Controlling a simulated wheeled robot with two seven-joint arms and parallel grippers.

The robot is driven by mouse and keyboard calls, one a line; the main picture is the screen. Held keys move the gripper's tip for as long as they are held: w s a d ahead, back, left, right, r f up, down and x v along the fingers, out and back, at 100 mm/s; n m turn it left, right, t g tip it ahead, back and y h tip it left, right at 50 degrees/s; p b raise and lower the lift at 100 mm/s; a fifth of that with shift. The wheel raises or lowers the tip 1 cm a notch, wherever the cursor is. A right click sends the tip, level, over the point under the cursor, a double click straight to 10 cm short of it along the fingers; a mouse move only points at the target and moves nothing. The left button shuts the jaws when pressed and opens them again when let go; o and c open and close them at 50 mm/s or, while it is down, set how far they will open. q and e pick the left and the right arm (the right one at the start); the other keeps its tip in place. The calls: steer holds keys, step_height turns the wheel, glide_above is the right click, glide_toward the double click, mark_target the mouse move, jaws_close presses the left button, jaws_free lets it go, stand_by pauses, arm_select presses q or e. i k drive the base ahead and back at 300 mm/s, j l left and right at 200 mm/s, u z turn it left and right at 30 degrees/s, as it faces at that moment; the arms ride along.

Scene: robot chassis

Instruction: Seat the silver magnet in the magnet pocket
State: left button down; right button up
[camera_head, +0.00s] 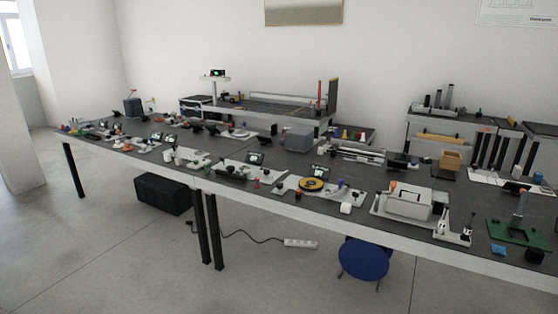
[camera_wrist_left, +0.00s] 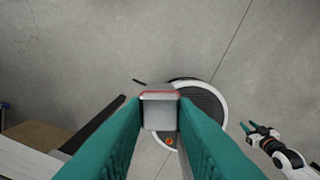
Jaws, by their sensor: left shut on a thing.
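The silver magnet (camera_wrist_left: 159,112), a grey block with a red edge, is between the teal fingers of my left gripper (camera_wrist_left: 159,106) in the left wrist view. The gripper is shut on it and holds it over the floor, clear of any surface. My right gripper (camera_wrist_left: 259,130) shows small at the right of that view, its teal fingers apart and nothing seen between them. Neither gripper shows in the head view. I cannot pick out the magnet pocket among the small items on the long table.
The long dark table (camera_head: 340,202) is crowded with small fixtures. A grey box (camera_head: 298,139) stands mid-table, a white case (camera_head: 409,202) and a green board (camera_head: 518,232) to the right. A blue stool (camera_head: 363,259) and a power strip (camera_head: 300,243) are on the floor in front.

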mark_target(174, 148)
steer(key=i+u, duration=0.35)
steer(key=i+l+u, duration=0.35)
steer(key=i, duration=0.15)
steer(key=i+j+u, duration=0.25)
steer(key=i+u, duration=0.9)
steer(key=i, duration=0.25)
steer(key=i+z, duration=0.25)
steer(key=i, duration=0.65)
steer(key=i+j+z, duration=0.25)
steer(key=i, duration=0.7)
steer(key=i+j+z, duration=0.1)
steer(key=i+z, duration=0.3)
steer(key=i+j+z, duration=0.25)
steer(key=i+z, duration=0.15)
steer(key=i+j+z, duration=0.7)
steer(key=j+z, duration=0.15)
steer(key=i+j+z, duration=0.15)
steer(key=j+z, duration=0.15)
steer(key=z, duration=0.2)
steer(key=i+j+z, duration=0.1)
steer(key=j+z, duration=0.6)
steer(key=z, duration=0.25)
steer(key=j+z, duration=0.8)
